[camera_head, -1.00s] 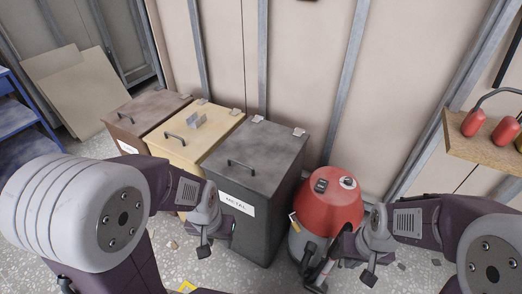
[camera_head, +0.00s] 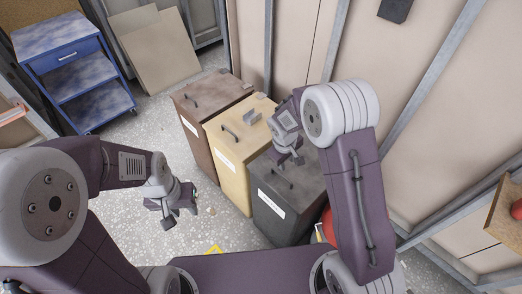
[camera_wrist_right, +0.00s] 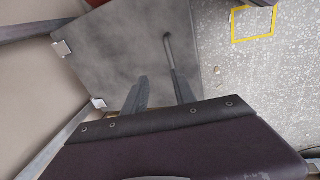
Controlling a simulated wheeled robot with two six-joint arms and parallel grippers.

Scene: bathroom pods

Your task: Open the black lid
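The black lid (camera_head: 301,178) is shut on the dark grey metal bin (camera_head: 283,217), right of the yellow bin. My right arm covers part of it. Its bar handle (camera_head: 281,180) is near the front edge. In the right wrist view the lid (camera_wrist_right: 108,48) fills the upper left and the handle (camera_wrist_right: 170,52) lies near its edge. My right gripper (camera_head: 290,158) is above the lid; its fingers (camera_wrist_right: 161,88) are apart, and one appears close to the handle's end. I cannot tell whether they touch. My left gripper (camera_head: 171,210) hangs over the floor, away from the bins.
The yellow bin (camera_head: 233,170) and brown bin (camera_head: 198,140) stand left of it, lids shut. A red vacuum (camera_head: 326,225) is partly hidden behind my right arm. A blue cart (camera_head: 72,60) stands at the back left.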

